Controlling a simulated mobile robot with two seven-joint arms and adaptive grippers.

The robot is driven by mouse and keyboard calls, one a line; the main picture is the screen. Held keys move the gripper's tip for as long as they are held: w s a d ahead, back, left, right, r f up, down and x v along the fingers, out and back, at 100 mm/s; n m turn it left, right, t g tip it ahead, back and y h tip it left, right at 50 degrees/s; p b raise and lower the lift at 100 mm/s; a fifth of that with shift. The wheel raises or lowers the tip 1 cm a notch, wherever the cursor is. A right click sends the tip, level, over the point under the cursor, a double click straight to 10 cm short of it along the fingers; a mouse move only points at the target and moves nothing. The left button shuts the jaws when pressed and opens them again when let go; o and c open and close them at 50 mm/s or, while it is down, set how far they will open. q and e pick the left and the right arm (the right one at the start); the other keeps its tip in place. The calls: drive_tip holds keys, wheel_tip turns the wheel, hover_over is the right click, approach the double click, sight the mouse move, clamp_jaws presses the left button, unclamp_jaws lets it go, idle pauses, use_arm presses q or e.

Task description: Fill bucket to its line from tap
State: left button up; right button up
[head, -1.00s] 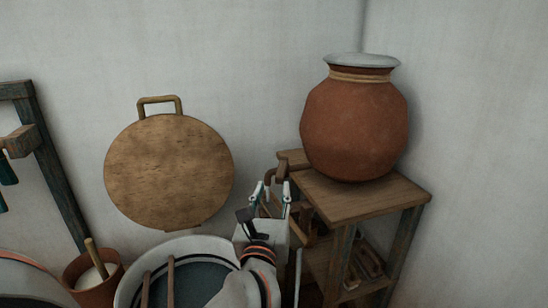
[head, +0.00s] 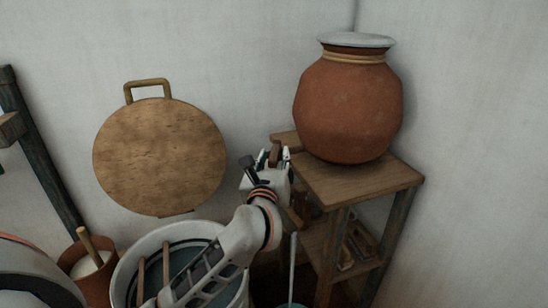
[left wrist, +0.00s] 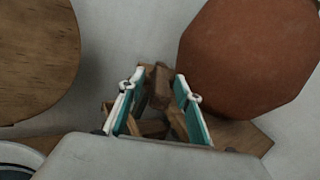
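My left gripper (head: 270,158) is raised beside the wooden stand, just left of the clay pot. In the left wrist view its two teal-and-white fingers (left wrist: 158,102) are spread apart. A brown block-like piece (left wrist: 158,86) shows between and beyond the fingertips; it may be the tap, and I cannot tell whether they touch it. A large white-rimmed tub (head: 130,262) with dark blue inside and wooden sticks stands below my left forearm. No bucket with a fill line is clearly seen; a small teal edge (head: 291,305) shows at the bottom. My right gripper is out of view.
The clay pot (head: 348,105) with a pale lid stands on the wooden stand (head: 365,182), close right of the gripper. A round wooden board (head: 160,155) is at the wall. A brown pot (head: 98,285) with a stick stands left of the tub.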

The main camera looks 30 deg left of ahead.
use_arm(q)
clamp_jaws()
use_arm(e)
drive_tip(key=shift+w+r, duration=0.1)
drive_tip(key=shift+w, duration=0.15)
use_arm(q)
drive_tip(key=shift+d, duration=0.1)
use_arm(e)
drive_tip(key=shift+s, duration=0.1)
